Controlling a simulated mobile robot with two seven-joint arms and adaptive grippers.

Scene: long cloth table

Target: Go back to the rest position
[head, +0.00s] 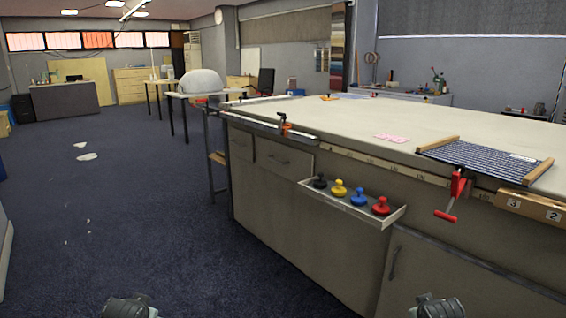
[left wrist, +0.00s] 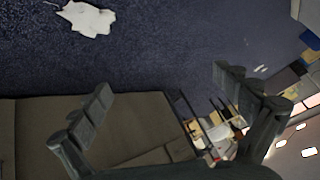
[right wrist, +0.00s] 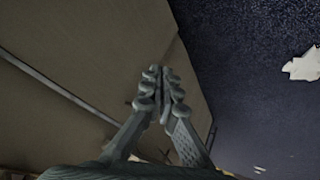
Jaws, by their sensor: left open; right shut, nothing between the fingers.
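My left gripper (left wrist: 170,92) is open and empty in the left wrist view, with blue floor and a beige cabinet face behind its fingers. My right gripper (right wrist: 160,72) is shut with its fingers together and nothing between them in the right wrist view. In the head view only small grey parts of my two arms show at the bottom edge, low in front of the cabinet side. Neither gripper touches anything that I can see.
The long table (head: 330,118) stands at the right. A tray (head: 335,205) on its side holds several coloured knobs. A red clamp (head: 455,195) hangs over the edge by a blue woven mat (head: 490,160). The dark blue floor (head: 120,210) at the left is mostly free.

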